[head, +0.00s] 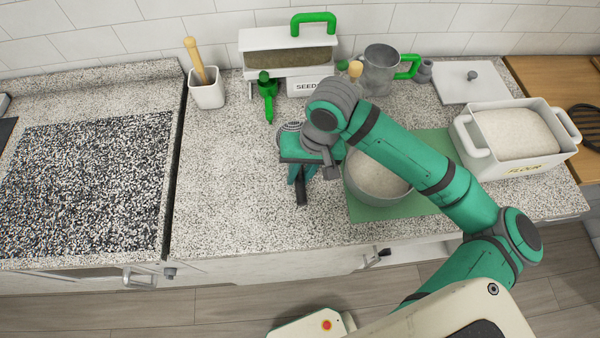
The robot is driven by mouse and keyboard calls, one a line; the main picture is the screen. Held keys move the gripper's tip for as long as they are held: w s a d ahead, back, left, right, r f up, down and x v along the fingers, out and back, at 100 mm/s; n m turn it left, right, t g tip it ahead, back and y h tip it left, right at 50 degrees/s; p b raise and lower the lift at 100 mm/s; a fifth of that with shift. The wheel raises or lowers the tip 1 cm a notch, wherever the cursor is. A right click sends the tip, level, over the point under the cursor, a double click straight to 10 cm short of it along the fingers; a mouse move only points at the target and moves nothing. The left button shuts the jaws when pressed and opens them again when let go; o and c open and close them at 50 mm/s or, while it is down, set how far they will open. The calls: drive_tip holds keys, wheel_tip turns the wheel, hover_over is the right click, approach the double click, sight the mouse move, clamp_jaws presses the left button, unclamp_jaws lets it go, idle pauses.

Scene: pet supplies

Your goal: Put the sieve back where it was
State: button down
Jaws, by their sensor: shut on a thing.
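A grey metal cup with a green side handle (380,70), which looks like the sieve, stands at the back of the counter behind my arm. A wooden knob shows at its left. My gripper (301,198) points down over the middle of the counter, left of a grey bowl (378,188) and well in front of the cup. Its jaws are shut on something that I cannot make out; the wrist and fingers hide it. The bowl holds pale, flour-like contents and stands on a green mat (425,200), partly hidden by my arm.
A white seed box (262,40), a green tool (266,92) and a white pot with a wooden-handled tool (207,92) stand at the back. A flour bin (515,163) and a white lid (470,85) are right. The counter's left front (225,215) is clear.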

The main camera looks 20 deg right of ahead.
drive_tip(key=shift+w+a+f, duration=0.1)
drive_tip(key=shift+a, duration=0.1)
drive_tip(key=c, duration=1.6)
unclamp_jaws()
drive_tip(key=shift+w, duration=0.1)
drive_tip(key=shift+v, duration=6.15)
drive_tip(key=shift+a, duration=0.1)
